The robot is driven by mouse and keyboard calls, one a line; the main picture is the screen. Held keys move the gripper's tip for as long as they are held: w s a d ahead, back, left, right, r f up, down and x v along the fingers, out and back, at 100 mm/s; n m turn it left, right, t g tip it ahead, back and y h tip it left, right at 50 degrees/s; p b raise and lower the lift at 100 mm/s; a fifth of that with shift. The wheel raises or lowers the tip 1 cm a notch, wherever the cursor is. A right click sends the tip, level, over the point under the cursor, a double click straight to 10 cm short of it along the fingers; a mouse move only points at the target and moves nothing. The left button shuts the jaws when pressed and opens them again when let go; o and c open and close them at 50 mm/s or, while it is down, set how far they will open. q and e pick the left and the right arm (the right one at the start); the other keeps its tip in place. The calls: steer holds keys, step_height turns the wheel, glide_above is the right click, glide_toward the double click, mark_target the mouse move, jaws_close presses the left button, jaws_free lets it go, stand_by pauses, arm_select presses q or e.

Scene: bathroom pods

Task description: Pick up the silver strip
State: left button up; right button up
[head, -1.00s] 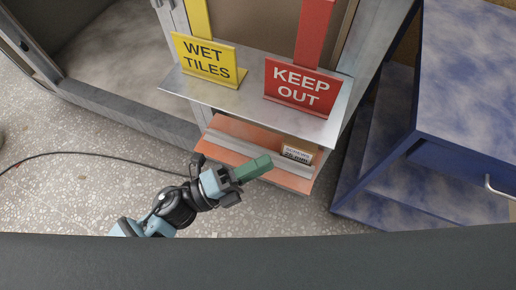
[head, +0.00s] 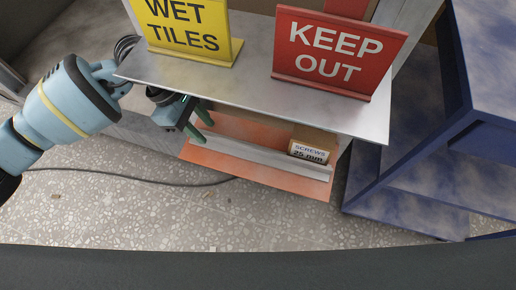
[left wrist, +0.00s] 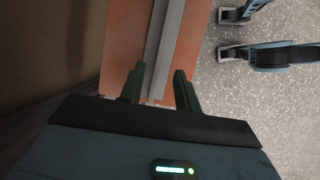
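The silver strip (head: 262,158) is a long, thin metal bar lying along the orange lower shelf (head: 262,184). It also shows in the left wrist view (left wrist: 168,45), running away from between my fingers. My left gripper (head: 203,127) comes in from the left, under the overhanging metal shelf, at the strip's left end. In the left wrist view its two green fingers (left wrist: 160,84) are apart, one on each side of the strip's near end. I cannot tell whether they touch it. My right gripper is not identifiable in the head view.
A box of screws (head: 312,146) stands behind the strip's right part. The metal upper shelf (head: 270,92) overhangs and carries a yellow sign (head: 192,30) and a red sign (head: 336,52). A blue cabinet (head: 430,170) stands right. A cable (head: 130,178) lies on the speckled floor.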

mark_target(244, 145)
arm_select(q)
steer(key=shift+w+a, duration=0.3)
steer(key=shift+a, duration=0.05)
steer(key=shift+s+d, duration=0.2)
steer(key=shift+d, duration=0.3)
steer(key=d, duration=0.2)
steer(key=s+d, duration=0.1)
steer(key=d, duration=0.1)
steer(key=s+d, duration=0.1)
steer(key=d, duration=0.1)
steer(key=shift+d, duration=0.25)
steer(key=shift+s+d, duration=0.15)
steer(key=shift+d, duration=0.2)
arm_select(e)
steer(key=shift+s+d+f, duration=0.1)
steer(key=shift+s+f, duration=0.25)
steer(key=shift+f, duration=0.05)
arm_select(q)
steer(key=shift+d, duration=0.1)
